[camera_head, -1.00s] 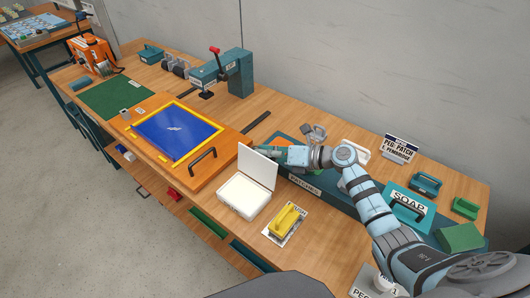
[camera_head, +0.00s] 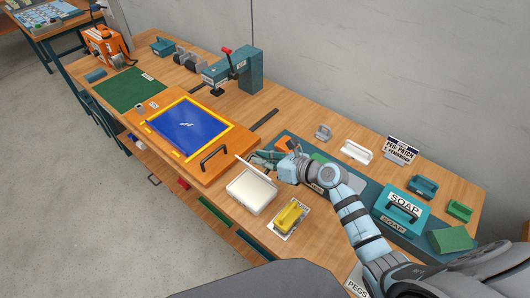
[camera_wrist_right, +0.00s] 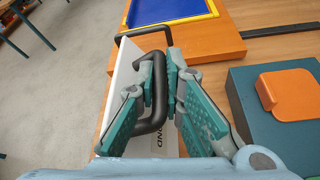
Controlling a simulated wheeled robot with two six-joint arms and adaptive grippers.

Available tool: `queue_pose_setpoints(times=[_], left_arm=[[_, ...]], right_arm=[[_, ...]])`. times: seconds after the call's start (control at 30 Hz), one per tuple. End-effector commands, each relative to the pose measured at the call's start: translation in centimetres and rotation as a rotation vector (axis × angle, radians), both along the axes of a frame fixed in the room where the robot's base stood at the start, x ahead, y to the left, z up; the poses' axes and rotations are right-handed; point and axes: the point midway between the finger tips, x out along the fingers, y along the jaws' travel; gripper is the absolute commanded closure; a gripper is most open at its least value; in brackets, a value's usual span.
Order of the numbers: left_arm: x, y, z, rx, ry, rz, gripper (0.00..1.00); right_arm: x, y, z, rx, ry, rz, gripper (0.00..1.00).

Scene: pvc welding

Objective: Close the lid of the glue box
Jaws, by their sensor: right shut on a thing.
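The glue box (camera_head: 240,201) is a white box on the bench's front part, with its lid raised. The lid (camera_head: 257,168) stands up from the box's back edge and shows nearly edge-on in the head view. In the right wrist view the white lid (camera_wrist_right: 119,84) carries a black bar handle (camera_wrist_right: 159,88) and part of a printed word. My right gripper (camera_head: 262,158) is behind the lid in the head view. In its wrist view the gripper (camera_wrist_right: 170,68) has its teal fingers closed around the lid handle. My left gripper is not in view.
An orange board with a yellow-framed blue panel (camera_head: 188,127) lies left of the box, with a black handle (camera_head: 214,158) close to the lid. A yellow-handled brush (camera_head: 290,216) lies at right. An orange block (camera_wrist_right: 288,93) on a teal case is beside the gripper.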

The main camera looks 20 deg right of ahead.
Motion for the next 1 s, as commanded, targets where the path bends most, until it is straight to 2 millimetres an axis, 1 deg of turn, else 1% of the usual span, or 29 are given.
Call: queue_pose_setpoints(times=[0.17,0.6,0.63,0.67,1.0], left_arm=[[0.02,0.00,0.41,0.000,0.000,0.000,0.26],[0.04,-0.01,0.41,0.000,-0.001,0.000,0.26],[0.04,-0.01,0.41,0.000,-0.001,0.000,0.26],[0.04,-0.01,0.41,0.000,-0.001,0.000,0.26],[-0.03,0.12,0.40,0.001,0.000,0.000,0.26]], right_arm=[[-0.18,0.40,0.10,0.003,-0.001,0.001,1.00],[-0.23,0.50,0.03,0.006,0.000,0.001,1.00],[-0.23,0.50,0.03,0.006,0.000,0.001,0.86],[-0.23,0.50,0.03,0.005,-0.001,0.001,0.82],[-0.46,0.26,0.06,0.003,-0.001,0.000,0.82]])
